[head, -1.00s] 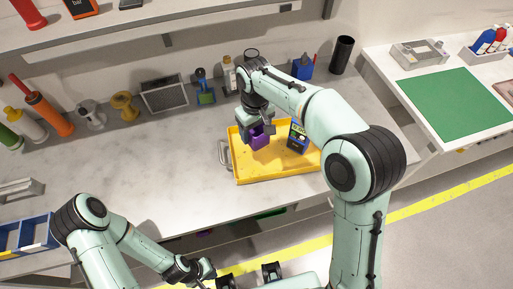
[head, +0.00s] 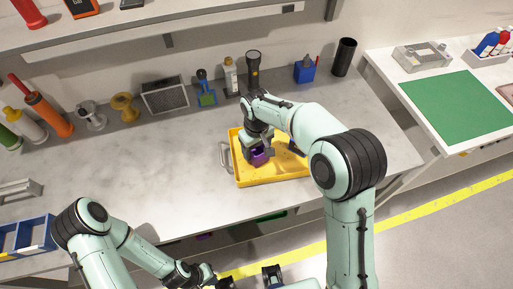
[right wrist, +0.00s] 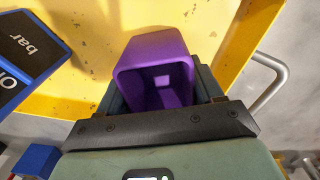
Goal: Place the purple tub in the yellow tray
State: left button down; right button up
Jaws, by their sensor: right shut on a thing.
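The purple tub (head: 259,158) is between the fingers of my right gripper (head: 256,152), which is shut on it. In the right wrist view the tub (right wrist: 158,72) shows its open mouth toward the camera, with a gripper finger on each side. The tub is over the left part of the yellow tray (head: 285,177); I cannot tell whether it touches the tray floor. The tray (right wrist: 235,45) lies behind the tub in the wrist view. My left gripper (head: 208,279) is low in the head view, away from the tray; its fingers are unclear.
A blue and black box with lettering (right wrist: 30,52) is beside the tub over the tray; my right arm mostly hides it in the head view. A metal handle (head: 225,154) is at the tray's left edge. Bottles and tools line the wall. The counter left of the tray is clear.

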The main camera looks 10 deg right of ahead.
aim_at(256, 155)
jog(key=shift+f, duration=0.2)
pick_arm(q)
jog(key=shift+f, duration=0.1)
pick_arm(e)
jog(key=o, duration=1.1)
jog(key=shift+c, duration=0.2)
jog(key=shift+r, duration=0.15)
pick_arm(q)
jog(key=shift+w+r+p, duration=0.3)
jog(key=shift+r+p, duration=0.1)
jog(key=shift+r, duration=0.15)
jog(key=shift+w+r+p, duration=0.25)
jog(key=shift+r+p, duration=0.15)
jog(key=shift+r, duration=0.1)
pick_arm(e)
notch_tip(256, 155, up, 12)
